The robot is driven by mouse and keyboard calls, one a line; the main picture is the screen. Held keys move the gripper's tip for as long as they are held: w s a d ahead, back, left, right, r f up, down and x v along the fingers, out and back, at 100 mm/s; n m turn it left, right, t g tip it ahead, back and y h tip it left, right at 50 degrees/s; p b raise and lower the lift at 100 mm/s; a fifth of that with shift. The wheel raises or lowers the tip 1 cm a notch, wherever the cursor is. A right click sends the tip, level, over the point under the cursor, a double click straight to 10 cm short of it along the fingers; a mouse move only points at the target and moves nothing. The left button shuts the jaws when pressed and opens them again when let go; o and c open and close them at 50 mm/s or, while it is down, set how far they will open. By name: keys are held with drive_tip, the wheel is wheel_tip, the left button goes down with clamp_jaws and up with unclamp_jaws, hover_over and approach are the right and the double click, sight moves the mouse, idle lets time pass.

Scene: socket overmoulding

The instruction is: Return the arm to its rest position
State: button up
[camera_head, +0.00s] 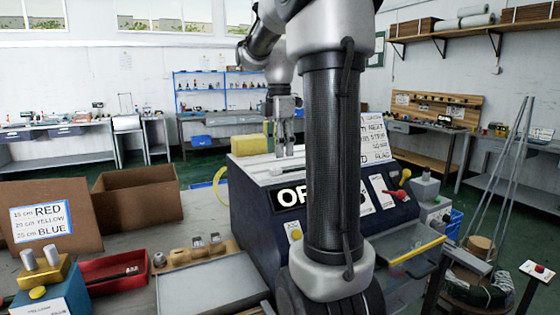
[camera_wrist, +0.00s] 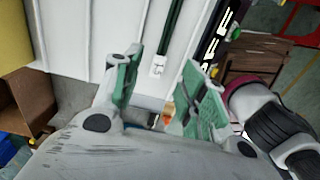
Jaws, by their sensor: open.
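My gripper (camera_head: 285,148) hangs from my raised arm in the head view, with its fingers pointing down over the light top of the dark machine (camera_head: 265,215). In the wrist view my gripper (camera_wrist: 160,95) shows two green-padded fingers spread apart, with nothing held between them. Below the fingers lies the white ribbed top surface of the machine (camera_wrist: 90,40). My arm covers part of the machine's front panel and its lettering in the head view.
A cardboard box (camera_head: 140,195), a red tray (camera_head: 112,268) and a wooden block with several fittings (camera_head: 195,252) are at left. Open floor lies behind.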

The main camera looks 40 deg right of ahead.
wheel_tip(320, 180, up, 7)
idle(0.3)
drive_tip(key=f+m, duration=0.1)
drive_tip(key=m, duration=0.2)
drive_tip(key=f+m, duration=0.2)
drive_tip(key=m, duration=0.1)
drive_tip(key=f+m, duration=0.2)
drive_tip(key=shift+s+a+m+t, duration=0.2)
drive_tip(key=shift+a+m+t, duration=0.1)
drive_tip(key=shift+m, duration=0.1)
drive_tip(key=s+a+f+m, duration=0.1)
drive_tip(key=s+a+m, duration=0.1)
drive_tip(key=m, duration=0.1)
drive_tip(key=shift+s+a+f+t, duration=0.1)
drive_tip(key=shift+s+f+t, duration=0.1)
drive_tip(key=shift+f+t, duration=0.15)
drive_tip(key=s+a+f+m+t, duration=0.1)
drive_tip(key=s+a+f, duration=0.2)
drive_tip(key=s+a, duration=0.3)
drive_tip(key=s+a+f+m+t, duration=0.2)
drive_tip(key=s+a+f, duration=0.1)
drive_tip(key=s+a, duration=0.3)
drive_tip(key=shift+s+a, duration=0.15)
drive_tip(key=shift+s, duration=0.55)
drive_tip(key=shift+f, duration=0.1)
